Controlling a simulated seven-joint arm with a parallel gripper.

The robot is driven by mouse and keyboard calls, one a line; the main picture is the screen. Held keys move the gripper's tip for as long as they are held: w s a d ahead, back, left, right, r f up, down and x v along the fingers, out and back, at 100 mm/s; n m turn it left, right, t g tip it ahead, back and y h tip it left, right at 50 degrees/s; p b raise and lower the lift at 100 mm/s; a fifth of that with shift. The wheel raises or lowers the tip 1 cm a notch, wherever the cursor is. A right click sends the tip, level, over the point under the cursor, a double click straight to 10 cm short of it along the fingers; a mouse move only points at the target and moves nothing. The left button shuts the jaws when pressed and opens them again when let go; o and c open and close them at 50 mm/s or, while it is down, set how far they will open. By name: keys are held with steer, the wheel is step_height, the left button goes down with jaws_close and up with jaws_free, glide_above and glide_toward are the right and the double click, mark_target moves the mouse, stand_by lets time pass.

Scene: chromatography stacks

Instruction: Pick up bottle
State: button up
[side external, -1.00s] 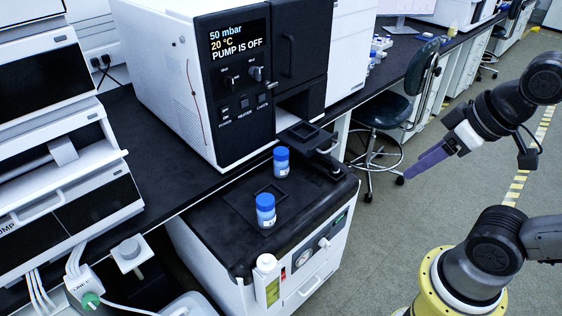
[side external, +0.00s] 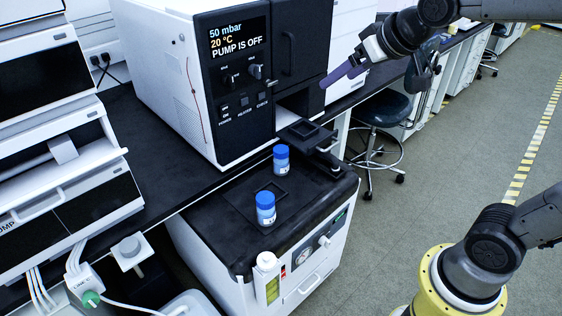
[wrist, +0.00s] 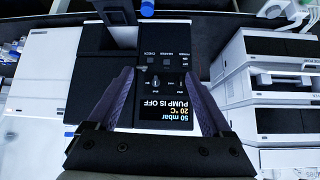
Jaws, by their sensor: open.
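Two small bottles with blue caps stand upright on the black top of the white cabinet in the side view. One bottle (side external: 281,160) is farther back, beside the black holder; the other bottle (side external: 266,209) is nearer the front, by a square frame. My gripper (side external: 336,84) is open and empty, above and to the right of both bottles, in front of the dark instrument. In the wrist view, my gripper (wrist: 163,98) has its fingers spread, with the display panel beyond. One blue cap (wrist: 147,7) shows at the top edge; which bottle it belongs to is unclear.
The instrument (side external: 237,90) with a "PUMP IS OFF" display stands behind the bottles. A black holder (side external: 307,132) juts out from it. The cabinet top (side external: 310,195) is clear right of the front bottle. A stool (side external: 385,115) stands on the floor.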

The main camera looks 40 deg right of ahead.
steer(key=w+d+f, duration=0.1)
steer(key=w+f, duration=0.2)
steer(key=w, duration=0.3)
steer(key=w+d+f, duration=0.1)
steer(key=w+f, duration=0.3)
steer(key=w, duration=0.3)
steer(key=m+g, duration=0.1)
steer(key=g, duration=0.3)
glide_above(284, 155)
steer(key=s, duration=0.4)
step_height(284, 155, down, 23)
steer(key=x, duration=0.6)
steer(key=shift+w+a+f, duration=0.15)
steer(key=shift+w, duration=0.35)
steer(key=shift+w+d+x, duration=0.1)
steer(key=shift+w+x, duration=0.05)
steer(key=shift+x, duration=0.8)
steer(key=shift+w+d+x, duration=0.1)
steer(key=shift+d+x, duration=0.05)
steer(key=shift+x, duration=0.85)
steer(key=shift+w+d+x, duration=0.1)
steer(key=shift+w+x, duration=0.05)
steer(key=shift+x, duration=0.8)
steer(key=shift+r, duration=0.2)
jaws_close()
